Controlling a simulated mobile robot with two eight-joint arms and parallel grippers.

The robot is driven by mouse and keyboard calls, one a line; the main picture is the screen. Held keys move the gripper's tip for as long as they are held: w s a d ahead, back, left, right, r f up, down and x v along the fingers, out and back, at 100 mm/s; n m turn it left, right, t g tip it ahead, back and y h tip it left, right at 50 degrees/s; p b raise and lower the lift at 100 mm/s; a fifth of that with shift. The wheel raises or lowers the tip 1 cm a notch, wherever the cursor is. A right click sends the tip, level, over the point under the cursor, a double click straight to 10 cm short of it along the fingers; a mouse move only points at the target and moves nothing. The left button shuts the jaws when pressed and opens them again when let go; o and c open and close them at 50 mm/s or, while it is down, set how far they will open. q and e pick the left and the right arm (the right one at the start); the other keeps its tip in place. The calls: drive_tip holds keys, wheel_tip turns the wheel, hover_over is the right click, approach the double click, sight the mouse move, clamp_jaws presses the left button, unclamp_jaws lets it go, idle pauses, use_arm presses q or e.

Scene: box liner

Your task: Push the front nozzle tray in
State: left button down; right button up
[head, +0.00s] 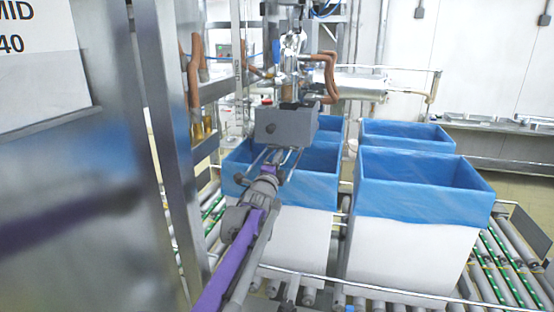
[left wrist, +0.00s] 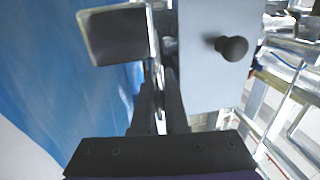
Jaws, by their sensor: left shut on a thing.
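The grey, box-like front nozzle tray (head: 287,127) sits under the filling head, above the blue-lined boxes. My left gripper (head: 272,157) reaches up to its near side, over the front left box. In the left wrist view, the two dark fingers of my left gripper (left wrist: 160,92) are close together on a thin metal part at the tray's edge. The tray's flat grey face (left wrist: 205,75) with a black knob (left wrist: 232,47) is just right of them. The exact contact is partly hidden by the fingers. My right gripper is not in view.
White boxes with blue liners, front left (head: 300,232) and front right (head: 405,240), stand on a roller conveyor (head: 500,272). More lined boxes (head: 405,133) stand behind. A steel cabinet and post (head: 178,160) are close on the left. A dark-faced metal block (left wrist: 117,36) is near the fingers.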

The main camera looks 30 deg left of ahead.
use_arm(q)
drive_tip(key=shift+r, duration=0.1)
drive_tip(key=c, duration=1)
unclamp_jaws()
drive_tip(key=shift+w, duration=0.15)
drive_tip(key=shift+o, duration=0.2)
drive_tip(key=b+v, duration=0.1)
drive_tip(key=v, duration=1)
